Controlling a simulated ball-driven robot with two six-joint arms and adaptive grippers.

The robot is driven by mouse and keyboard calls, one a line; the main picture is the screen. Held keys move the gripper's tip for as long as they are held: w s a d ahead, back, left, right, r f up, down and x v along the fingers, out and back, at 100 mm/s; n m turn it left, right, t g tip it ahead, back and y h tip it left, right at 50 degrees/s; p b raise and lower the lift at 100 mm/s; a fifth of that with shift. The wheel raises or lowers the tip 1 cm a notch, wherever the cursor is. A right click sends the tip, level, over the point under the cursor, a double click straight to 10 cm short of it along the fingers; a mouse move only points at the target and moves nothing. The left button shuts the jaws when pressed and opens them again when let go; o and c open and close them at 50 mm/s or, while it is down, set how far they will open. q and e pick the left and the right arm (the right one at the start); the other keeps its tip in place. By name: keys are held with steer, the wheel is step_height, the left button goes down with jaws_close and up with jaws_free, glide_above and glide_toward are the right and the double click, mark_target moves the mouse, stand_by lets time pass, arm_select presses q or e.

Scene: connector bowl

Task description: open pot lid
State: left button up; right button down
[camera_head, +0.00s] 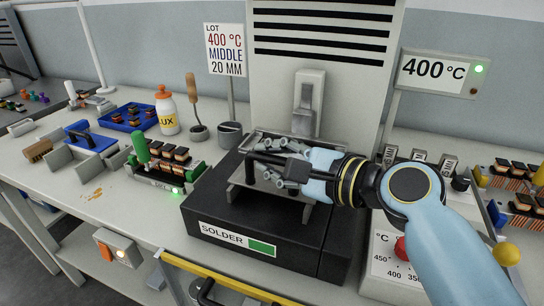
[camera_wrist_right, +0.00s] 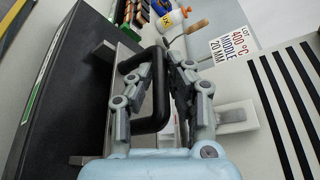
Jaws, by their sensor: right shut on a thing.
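The solder pot (camera_head: 265,240) is a black box labelled SOLDER with a green patch. A grey metal lid (camera_head: 240,181) lies on its top. The lid's black handle (camera_head: 262,158) is a squared loop; it also shows in the right wrist view (camera_wrist_right: 157,95). My right gripper (camera_head: 284,171) reaches over the lid from the right and is shut on the handle. In the right wrist view its fingers (camera_wrist_right: 158,84) stand on either side of the handle bar. The gripper hides part of the lid. My left gripper is not in view.
A grey panel with a lever (camera_head: 308,95) stands behind the pot. A cup (camera_head: 230,135), a flux bottle (camera_head: 166,112) and a green-handled fixture (camera_head: 165,165) stand to the left. A control box with a red knob (camera_head: 401,248) is at the right. A yellow bar (camera_head: 215,278) runs along the front.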

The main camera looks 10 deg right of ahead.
steer(key=c, duration=1.3)
jaws_free()
steer(key=shift+s, duration=0.1)
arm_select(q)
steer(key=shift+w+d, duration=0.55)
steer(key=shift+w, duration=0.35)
arm_select(e)
steer(key=v, duration=1.2)
